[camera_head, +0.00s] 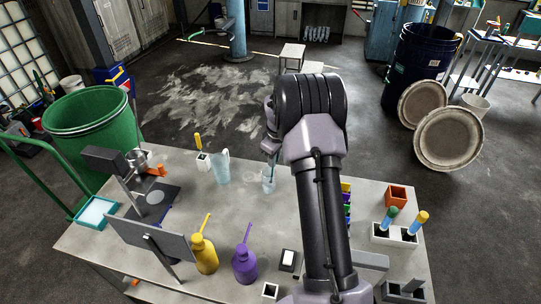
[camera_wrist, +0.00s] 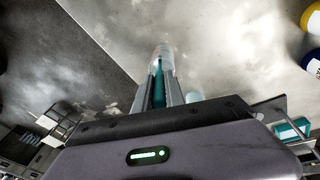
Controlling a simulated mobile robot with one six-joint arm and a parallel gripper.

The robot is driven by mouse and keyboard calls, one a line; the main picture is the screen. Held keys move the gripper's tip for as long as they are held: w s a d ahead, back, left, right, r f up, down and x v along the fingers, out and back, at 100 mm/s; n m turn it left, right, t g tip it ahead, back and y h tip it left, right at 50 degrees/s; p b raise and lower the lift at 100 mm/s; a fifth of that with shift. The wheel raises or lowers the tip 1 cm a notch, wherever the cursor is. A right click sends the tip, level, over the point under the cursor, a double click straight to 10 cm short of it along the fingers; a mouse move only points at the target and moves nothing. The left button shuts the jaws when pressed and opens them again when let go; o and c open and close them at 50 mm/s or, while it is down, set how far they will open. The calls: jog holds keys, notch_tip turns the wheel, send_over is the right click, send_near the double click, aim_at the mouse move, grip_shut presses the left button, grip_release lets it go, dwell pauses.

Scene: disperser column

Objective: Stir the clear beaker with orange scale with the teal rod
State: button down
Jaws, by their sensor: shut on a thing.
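My gripper (camera_head: 270,150) is shut on the teal rod (camera_wrist: 157,75), which shows between its two fingers in the wrist view. A small clear beaker (camera_head: 269,185) stands on the table directly below my gripper. In the wrist view a clear beaker (camera_wrist: 163,52) lies around or just behind the rod's far end. The rod's lower part appears to be inside it, but I cannot tell how deep. Its scale colour is too small to read. My arm hides part of the table to the right.
A clear jug (camera_head: 220,168) and a white holder with a yellow-handled tool (camera_head: 203,160) stand left of the beaker. A yellow bottle (camera_head: 205,255) and a purple bottle (camera_head: 244,264) stand in front. A stand (camera_head: 150,190) is at the left.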

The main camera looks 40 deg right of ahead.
jog(key=shift+w+a+f, duration=0.15)
jog(key=shift+w+f, duration=0.05)
jog(key=shift+f, duration=0.45)
jog(key=shift+w+a+f, duration=0.15)
jog(key=shift+f, duration=0.45)
notch_tip(320, 180, up, 11)
jog(key=s+p, duration=0.2)
jog(key=p, duration=0.4)
jog(key=shift+a+p, duration=0.3)
jog(key=shift+p, duration=0.1)
jog(key=shift+f, duration=0.1)
jog(key=shift+s, duration=0.1)
